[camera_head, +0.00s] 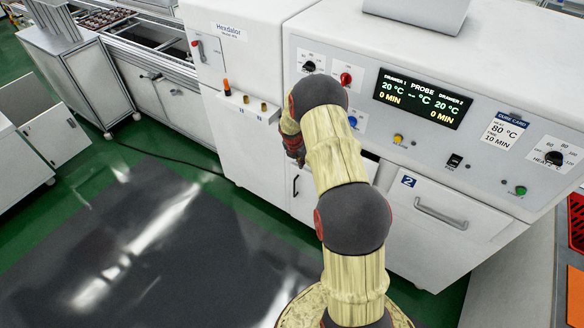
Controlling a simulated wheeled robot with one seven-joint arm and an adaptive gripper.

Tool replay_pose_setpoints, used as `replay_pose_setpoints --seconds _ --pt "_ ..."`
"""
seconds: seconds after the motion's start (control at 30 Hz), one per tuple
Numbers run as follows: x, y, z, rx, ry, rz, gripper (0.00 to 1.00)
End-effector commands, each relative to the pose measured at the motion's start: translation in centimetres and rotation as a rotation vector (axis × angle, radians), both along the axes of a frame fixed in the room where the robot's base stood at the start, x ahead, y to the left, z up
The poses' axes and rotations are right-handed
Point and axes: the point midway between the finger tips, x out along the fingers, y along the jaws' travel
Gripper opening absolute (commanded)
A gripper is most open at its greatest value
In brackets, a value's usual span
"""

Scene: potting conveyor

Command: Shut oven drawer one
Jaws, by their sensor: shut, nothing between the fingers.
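The oven (480,60) is a white cabinet with a sloped control panel and a lit display (420,102) naming drawer 1 and drawer 2. Drawer one, left of drawer two, is largely hidden behind my arm; a white front with a dark handle (296,186) shows left of the arm. A dark gap (371,156) shows under the panel, right of the arm. How far drawer one stands out, I cannot tell. Drawer two (445,240), marked 2, looks closed. My gripper (297,158) points down in front of the oven's left part, shut and empty; its tips are barely visible.
Left of the oven stands a white Hexdalor cabinet (232,60) with a small ledge (245,104). A conveyor bench (150,60) runs farther left. A dark mat (150,240) on the green floor is clear. Red and orange trays (574,295) lie at the right edge.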

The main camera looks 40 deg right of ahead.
Motion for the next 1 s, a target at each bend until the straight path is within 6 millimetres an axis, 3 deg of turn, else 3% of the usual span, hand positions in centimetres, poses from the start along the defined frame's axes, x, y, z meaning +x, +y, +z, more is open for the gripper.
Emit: replay_pose_setpoints --seconds 0.2,0.4,0.83,1.0 --pt "0.9 -2.6 0.1 0.0 0.001 -0.001 0.0" --pt "1.2 -3.4 0.0 0.001 0.001 0.0 0.0" --pt "1.3 -3.5 0.0 -0.001 -0.001 0.0 0.0" --pt "1.6 -2.4 0.3 0.0 0.001 0.002 0.0"
